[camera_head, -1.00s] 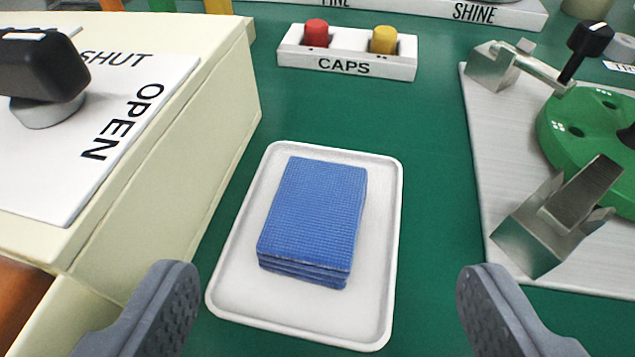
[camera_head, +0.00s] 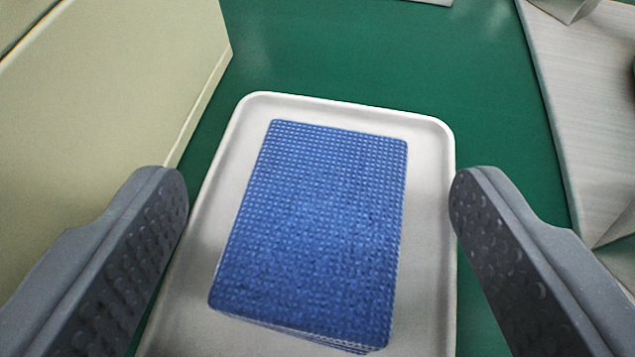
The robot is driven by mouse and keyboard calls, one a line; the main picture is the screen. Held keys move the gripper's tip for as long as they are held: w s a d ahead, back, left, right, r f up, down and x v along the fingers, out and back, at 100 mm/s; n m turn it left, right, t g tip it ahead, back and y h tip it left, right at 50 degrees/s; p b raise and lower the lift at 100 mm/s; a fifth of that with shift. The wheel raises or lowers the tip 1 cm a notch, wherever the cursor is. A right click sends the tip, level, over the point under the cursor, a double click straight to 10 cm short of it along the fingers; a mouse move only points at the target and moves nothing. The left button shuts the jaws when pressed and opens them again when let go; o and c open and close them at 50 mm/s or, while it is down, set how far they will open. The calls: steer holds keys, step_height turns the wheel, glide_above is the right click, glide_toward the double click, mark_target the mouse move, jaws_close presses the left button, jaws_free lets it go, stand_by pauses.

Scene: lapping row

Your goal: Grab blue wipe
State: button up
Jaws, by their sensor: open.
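A stack of blue wipes (camera_head: 315,225) lies flat in a white tray (camera_head: 425,300), with its textured top face up and several layers showing at its near edge. The tray's near end is cut off by the frame. My gripper (camera_head: 318,190) is open and empty, with one grey finger on each side of the stack. The fingers are apart from the wipes and appear over or just outside the tray's left and right rims. I cannot tell their exact height above the tray.
A cream box wall (camera_head: 120,80) stands close on the left, near the left finger. A grey metal plate (camera_head: 590,110) with metal parts lies at the right. Green table surface (camera_head: 380,50) is clear behind the tray.

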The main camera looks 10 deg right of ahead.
steer(key=c, duration=1.2)
steer(key=shift+r, duration=0.1)
